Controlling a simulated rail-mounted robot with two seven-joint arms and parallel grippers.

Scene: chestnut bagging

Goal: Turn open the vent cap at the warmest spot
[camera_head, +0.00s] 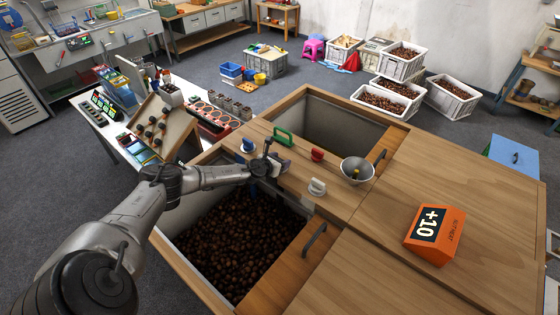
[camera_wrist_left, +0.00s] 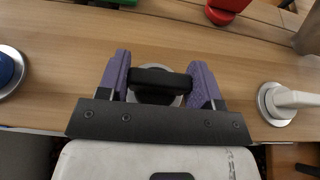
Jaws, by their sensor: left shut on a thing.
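A row of vent caps with coloured knobs sits on the wooden strip between the two bin openings. The blue cap (camera_head: 247,146), the red cap (camera_head: 317,154) and the white cap (camera_head: 317,187) show in the head view, with a green handle (camera_head: 283,134) behind. My left gripper (camera_wrist_left: 160,82) has its purple fingers on both sides of a black cap knob (camera_wrist_left: 153,77), shut on it. The knob's bar lies crosswise between the fingers. In the head view my left gripper (camera_head: 275,165) largely hides this cap. My right gripper is not in view.
An open bin of chestnuts (camera_head: 240,240) lies below my left arm. A metal bowl (camera_head: 357,170) stands right of the caps. An orange box (camera_head: 434,234) reading +10 lies on the wooden lid (camera_head: 480,200). A rack with trays (camera_head: 160,130) stands at left.

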